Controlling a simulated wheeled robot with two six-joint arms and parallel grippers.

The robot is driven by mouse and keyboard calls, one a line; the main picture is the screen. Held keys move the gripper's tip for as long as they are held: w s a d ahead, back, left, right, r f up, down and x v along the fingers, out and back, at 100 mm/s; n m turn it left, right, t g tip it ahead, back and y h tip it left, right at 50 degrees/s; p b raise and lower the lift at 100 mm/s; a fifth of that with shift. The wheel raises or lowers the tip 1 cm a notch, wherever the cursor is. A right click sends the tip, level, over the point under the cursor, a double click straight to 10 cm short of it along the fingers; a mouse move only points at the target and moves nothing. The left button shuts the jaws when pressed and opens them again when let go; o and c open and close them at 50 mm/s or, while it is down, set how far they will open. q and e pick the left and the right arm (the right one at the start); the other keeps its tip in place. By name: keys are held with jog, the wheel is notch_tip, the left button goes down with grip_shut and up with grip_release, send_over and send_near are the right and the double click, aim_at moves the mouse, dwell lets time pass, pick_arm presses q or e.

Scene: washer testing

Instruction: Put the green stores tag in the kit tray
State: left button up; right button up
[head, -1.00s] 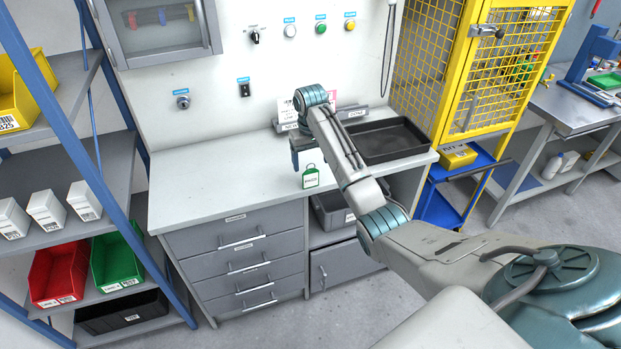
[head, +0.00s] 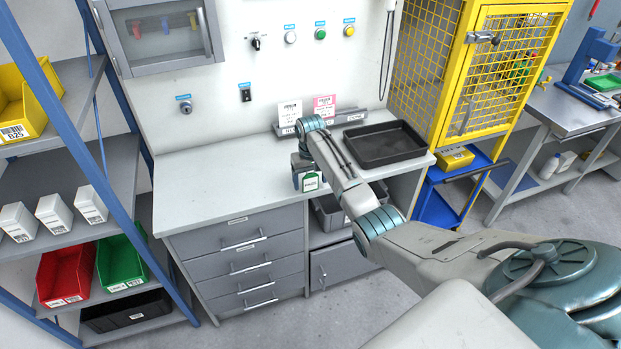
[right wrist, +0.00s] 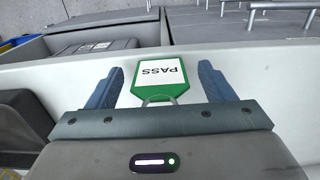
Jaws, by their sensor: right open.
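The green stores tag (head: 310,182), with a white panel, lies on the worktop near its front edge. In the right wrist view the tag (right wrist: 160,76) reads PASS upside down, and its wire loop points toward the gripper. My right gripper (right wrist: 160,82) is open, with one blue finger on each side of the tag's loop end and gaps between. In the head view my right gripper (head: 303,170) is low at the tag. My left gripper is not in view.
The pale worktop (head: 215,185) is clear on the left. Behind, a grey rack (head: 352,117) holds a white card (head: 289,112) and a pink card (head: 325,106). A yellow mesh cage (head: 500,70) stands right of the bench.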

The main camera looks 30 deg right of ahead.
jog(key=shift+f, duration=0.45)
jog(key=shift+c, duration=0.3)
jog(key=c, duration=1.1)
jog(key=shift+o, duration=0.2)
jog(key=shift+r, duration=0.15)
